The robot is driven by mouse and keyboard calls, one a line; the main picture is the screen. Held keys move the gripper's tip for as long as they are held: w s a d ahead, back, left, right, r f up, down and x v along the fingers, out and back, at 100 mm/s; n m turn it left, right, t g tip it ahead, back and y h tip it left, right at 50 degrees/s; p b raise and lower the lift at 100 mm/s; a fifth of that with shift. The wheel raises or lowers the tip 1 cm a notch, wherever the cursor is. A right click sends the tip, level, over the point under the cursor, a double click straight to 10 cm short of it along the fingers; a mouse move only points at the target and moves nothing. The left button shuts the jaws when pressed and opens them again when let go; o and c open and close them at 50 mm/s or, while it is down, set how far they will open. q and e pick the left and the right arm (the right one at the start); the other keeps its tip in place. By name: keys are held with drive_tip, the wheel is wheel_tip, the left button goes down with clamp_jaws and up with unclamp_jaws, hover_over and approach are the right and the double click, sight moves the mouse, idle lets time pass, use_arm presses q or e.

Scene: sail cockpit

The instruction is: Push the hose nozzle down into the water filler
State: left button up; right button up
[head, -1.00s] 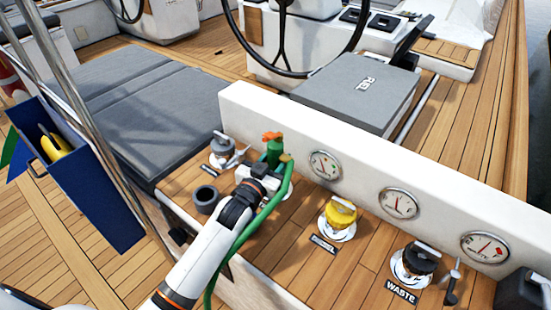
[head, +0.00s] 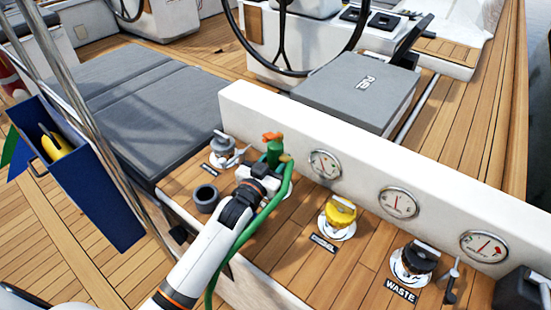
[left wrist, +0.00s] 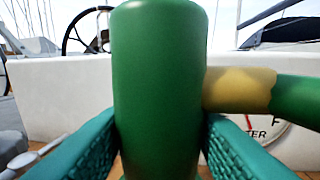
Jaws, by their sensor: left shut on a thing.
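The hose nozzle (head: 274,153) is green with an orange top and stands upright over the wooden ledge, near the left gauge. Its green hose (head: 263,225) runs down along my left arm. My left gripper (head: 268,178) is shut on the nozzle. In the left wrist view the nozzle body (left wrist: 158,85) fills the middle between two teal fingers, with a brass fitting (left wrist: 238,88) on its right. The water filler under the nozzle is hidden by my gripper, so I cannot tell how deep the nozzle sits. My right gripper is not in view.
A yellow-capped filler (head: 340,212) and a black-capped waste filler (head: 414,260) stand to the right. A grey-capped filler (head: 222,147) and a dark ring (head: 205,197) are to the left. The white wall (head: 300,130) with gauges rises behind.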

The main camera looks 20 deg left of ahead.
sight(271, 166)
use_arm(q)
drive_tip(key=shift+f, duration=0.3)
drive_tip(key=o, duration=1)
drive_tip(key=shift+f, duration=0.1)
drive_tip(key=shift+s+a+p, duration=0.15)
drive_tip(key=shift+s+p, duration=0.2)
drive_tip(key=shift+s, duration=0.4)
drive_tip(key=shift+s+a+p, duration=0.15)
drive_tip(key=shift+s+p, duration=0.15)
drive_tip(key=shift+s, duration=0.4)
drive_tip(key=s+p, duration=0.1)
drive_tip(key=s, duration=0.1)
drive_tip(key=s+a+p, duration=0.1)
drive_tip(key=s, duration=0.2)
drive_tip(key=s+p, duration=0.1)
drive_tip(key=s, duration=0.2)
drive_tip(key=shift+a, duration=0.25)
